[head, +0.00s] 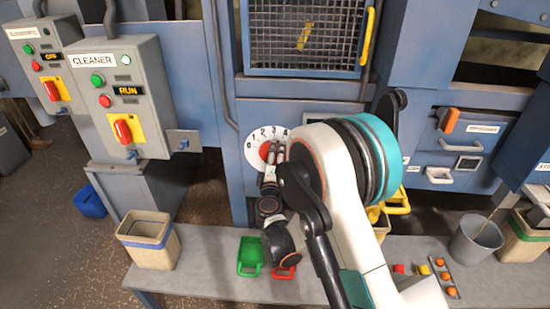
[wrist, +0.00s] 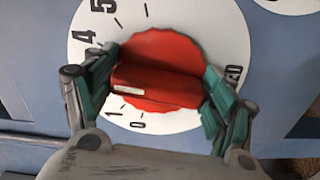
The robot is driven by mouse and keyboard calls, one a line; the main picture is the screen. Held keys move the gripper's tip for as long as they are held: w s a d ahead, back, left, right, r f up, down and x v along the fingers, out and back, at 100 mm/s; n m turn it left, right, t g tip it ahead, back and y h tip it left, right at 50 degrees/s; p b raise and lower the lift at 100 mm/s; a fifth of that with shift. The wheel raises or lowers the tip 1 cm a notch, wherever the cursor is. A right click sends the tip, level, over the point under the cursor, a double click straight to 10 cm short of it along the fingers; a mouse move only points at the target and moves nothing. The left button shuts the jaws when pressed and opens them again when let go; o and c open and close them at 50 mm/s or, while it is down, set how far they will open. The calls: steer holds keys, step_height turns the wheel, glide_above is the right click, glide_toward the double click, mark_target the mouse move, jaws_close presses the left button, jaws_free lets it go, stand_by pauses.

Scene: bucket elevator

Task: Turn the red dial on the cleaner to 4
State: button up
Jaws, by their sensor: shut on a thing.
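The red dial (wrist: 158,48) is a scalloped knob with a raised grip bar (wrist: 155,83), on a round white numbered plate (wrist: 225,35). In the head view, the plate (head: 253,154) sits on the blue machine front, and the knob is partly hidden by my gripper (head: 270,157). In the wrist view, my gripper (wrist: 160,76) is shut on the dial, one finger on each side. The bar's white mark is at its left end, toward the stretch of scale between 1 and 4, where my left finger hides the numbers. I cannot read the exact setting.
A grey control box labelled CLEANER (head: 118,95) shows RUN at the left. A mesh window (head: 303,38) with a yellow handle is above the dial. Below is a grey bench (head: 205,270) with a beige bin (head: 149,240), a green scoop (head: 250,256) and a grey bucket (head: 474,240).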

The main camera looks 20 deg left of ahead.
steer(key=shift+m, duration=1.6)
steer(key=o, duration=1)
steer(key=shift+f, duration=0.1)
steer(key=shift+o, duration=0.2)
